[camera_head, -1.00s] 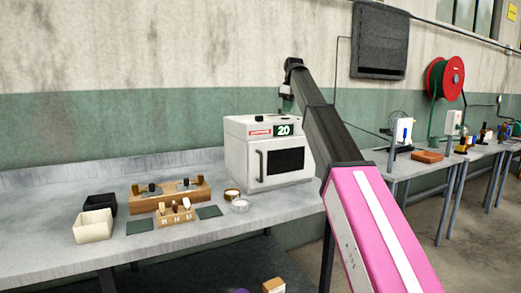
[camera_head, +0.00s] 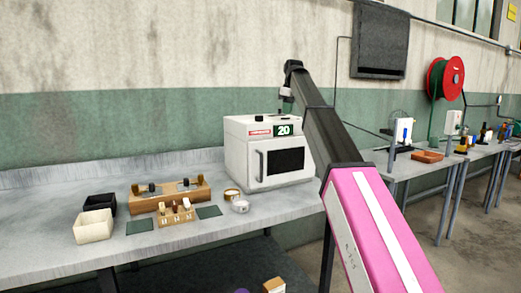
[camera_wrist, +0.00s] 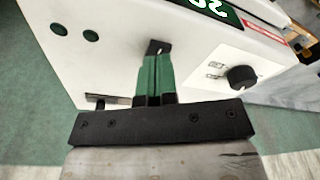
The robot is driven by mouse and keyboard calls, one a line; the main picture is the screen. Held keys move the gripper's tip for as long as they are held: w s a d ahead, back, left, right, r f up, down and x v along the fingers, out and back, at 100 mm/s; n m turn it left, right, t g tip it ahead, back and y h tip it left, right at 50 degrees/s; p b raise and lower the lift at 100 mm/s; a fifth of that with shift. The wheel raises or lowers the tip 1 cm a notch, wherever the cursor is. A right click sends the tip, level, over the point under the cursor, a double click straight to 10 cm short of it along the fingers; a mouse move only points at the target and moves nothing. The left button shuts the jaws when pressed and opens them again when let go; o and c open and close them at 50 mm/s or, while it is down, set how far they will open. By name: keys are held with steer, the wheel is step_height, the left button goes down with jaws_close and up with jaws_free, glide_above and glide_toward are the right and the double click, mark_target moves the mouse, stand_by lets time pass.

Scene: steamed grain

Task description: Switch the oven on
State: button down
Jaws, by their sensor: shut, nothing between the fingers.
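The white oven (camera_head: 237,158) stands on the grey bench with its door shut. Its green display (camera_head: 283,130) reads 20. In the wrist view, a small black switch (camera_wrist: 157,46) and a round black knob (camera_wrist: 241,77) sit on the oven's white casing. My gripper (camera_wrist: 156,58) has its green fingers shut together and empty. The fingertips are right at the switch; I cannot tell whether they touch it. In the head view, my gripper (camera_head: 284,108) is low over the oven top, and the switch is too small to make out.
Left of the oven are a wooden rack (camera_head: 171,196), a white bin (camera_head: 93,226), a black bin (camera_head: 99,205) and round tins (camera_head: 240,206). A dark panel (camera_head: 380,42) hangs on the wall above right. The air above the bench's left part is free.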

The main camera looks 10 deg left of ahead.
steer(key=shift+f, duration=0.7)
stand_by(0.4)
steer(key=shift+r, duration=3.55)
steer(key=shift+s, duration=0.1)
